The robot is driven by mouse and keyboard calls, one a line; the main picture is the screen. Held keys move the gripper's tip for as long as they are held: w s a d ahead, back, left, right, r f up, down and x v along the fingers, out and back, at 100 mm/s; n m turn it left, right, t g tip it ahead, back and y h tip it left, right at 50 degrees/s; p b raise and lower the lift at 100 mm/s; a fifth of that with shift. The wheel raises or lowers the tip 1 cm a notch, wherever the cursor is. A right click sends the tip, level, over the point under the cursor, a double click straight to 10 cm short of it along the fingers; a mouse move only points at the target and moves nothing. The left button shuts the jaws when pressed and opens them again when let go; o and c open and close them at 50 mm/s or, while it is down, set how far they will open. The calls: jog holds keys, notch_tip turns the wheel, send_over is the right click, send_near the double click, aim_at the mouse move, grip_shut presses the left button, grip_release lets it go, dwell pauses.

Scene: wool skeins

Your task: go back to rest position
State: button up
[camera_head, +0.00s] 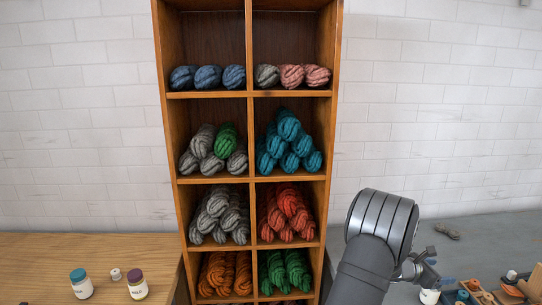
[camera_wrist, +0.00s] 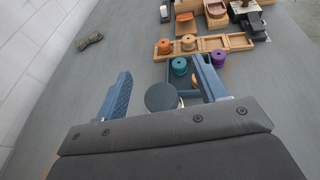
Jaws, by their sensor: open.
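My gripper (camera_wrist: 162,72) is open and empty. In the wrist view its two blue fingers stand apart over the grey table, with a round dark lid and a blue tray partly visible between and beyond them. In the head view my gripper (camera_head: 428,268) is at the lower right, right of the wooden shelf (camera_head: 249,140) and clear of it; my arm hides part of it. The shelf holds wool skeins in its compartments. A green skein (camera_head: 226,138) lies among grey skeins (camera_head: 202,138) in the second row's left compartment.
Teal skeins (camera_head: 287,127) fill the compartment beside it. Two jars (camera_head: 81,284) (camera_head: 137,284) stand on the left wooden table. The grey table (camera_wrist: 120,50) carries a wooden tray (camera_wrist: 215,42) with spools ahead of my fingers, and a small dark object (camera_wrist: 90,40) at left.

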jog(key=s+d+r, duration=0.2)
jog(key=s+r, duration=0.4)
jog(key=s, duration=0.4)
jog(key=w+a+f+n+t+y, duration=0.1)
jog(key=w+a+n+t, duration=0.2)
jog(key=w+a, duration=0.7)
jog(key=w+a+n+t+y, duration=0.3)
jog(key=w+a, duration=0.4)
jog(key=a, duration=0.8)
jog(key=w+a+n+t+y, duration=0.1)
jog(key=a+n+t+y, duration=0.1)
jog(key=a, duration=1.3)
jog(key=w+a+n+t+y, duration=0.2)
jog(key=a+n+t, duration=0.1)
jog(key=a, duration=1.2)
jog(key=shift+w+a+f+n+y, duration=0.2)
jog(key=shift+w+f+n+y, duration=0.1)
jog(key=shift+f+n, duration=0.15)
jog(key=shift+o, duration=0.4)
